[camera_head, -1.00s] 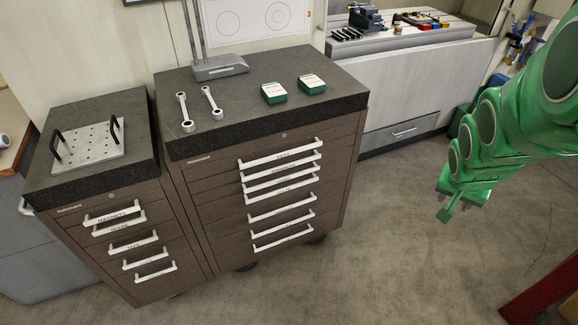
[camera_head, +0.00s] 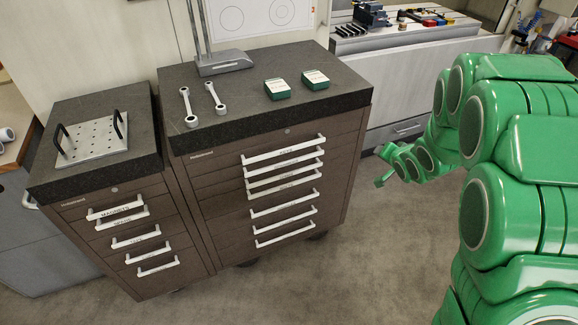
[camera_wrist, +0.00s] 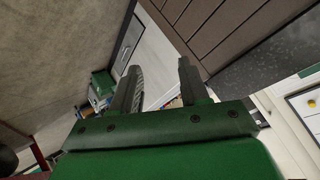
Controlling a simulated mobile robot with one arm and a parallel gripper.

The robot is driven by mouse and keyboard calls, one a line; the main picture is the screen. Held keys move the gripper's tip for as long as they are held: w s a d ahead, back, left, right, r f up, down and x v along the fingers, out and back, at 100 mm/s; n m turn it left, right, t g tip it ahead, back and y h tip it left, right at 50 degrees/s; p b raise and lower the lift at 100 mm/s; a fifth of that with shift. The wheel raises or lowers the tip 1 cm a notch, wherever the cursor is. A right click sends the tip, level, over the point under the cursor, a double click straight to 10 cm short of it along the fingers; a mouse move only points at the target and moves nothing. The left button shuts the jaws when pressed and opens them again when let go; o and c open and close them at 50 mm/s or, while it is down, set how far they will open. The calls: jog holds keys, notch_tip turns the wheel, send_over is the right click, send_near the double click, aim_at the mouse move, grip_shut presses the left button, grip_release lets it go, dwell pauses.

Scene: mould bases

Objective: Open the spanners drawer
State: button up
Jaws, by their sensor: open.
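The larger brown drawer cabinet (camera_head: 220,190) stands in the middle of the head view, with several white bar handles, all its drawers shut. Its labels are too small to read, so I cannot tell which drawer is the spanners one. The smaller brown cabinet (camera_head: 95,225) to its left also has shut drawers; one upper label seems to read "MAGNETS". My gripper (camera_head: 381,180) is right of the larger cabinet, apart from it. In the wrist view my gripper (camera_wrist: 160,78) is open with nothing between its fingers; brown drawer fronts (camera_wrist: 225,35) show at upper right.
Two spanners (camera_head: 188,108) and two green boxes (camera_head: 277,89) lie on the larger cabinet's dark top. A perforated plate with black handles (camera_head: 93,140) sits on the smaller one. A workbench (camera_head: 400,40) stands behind. The floor (camera_head: 360,260) before the cabinets is clear.

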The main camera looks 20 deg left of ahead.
jog(key=a+f+y, duration=0.6)
jog(key=a+f, duration=0.1)
jog(key=a, duration=0.6)
jog(key=m+g+y, duration=0.2)
jog(key=g+y, duration=0.1)
jog(key=y, duration=0.3)
send_near(287, 164)
jog(key=a, duration=0.1)
jog(key=shift+x, duration=4)
jog(key=shift+w, duration=0.1)
jog(key=shift+f, duration=0.1)
grip_shut()
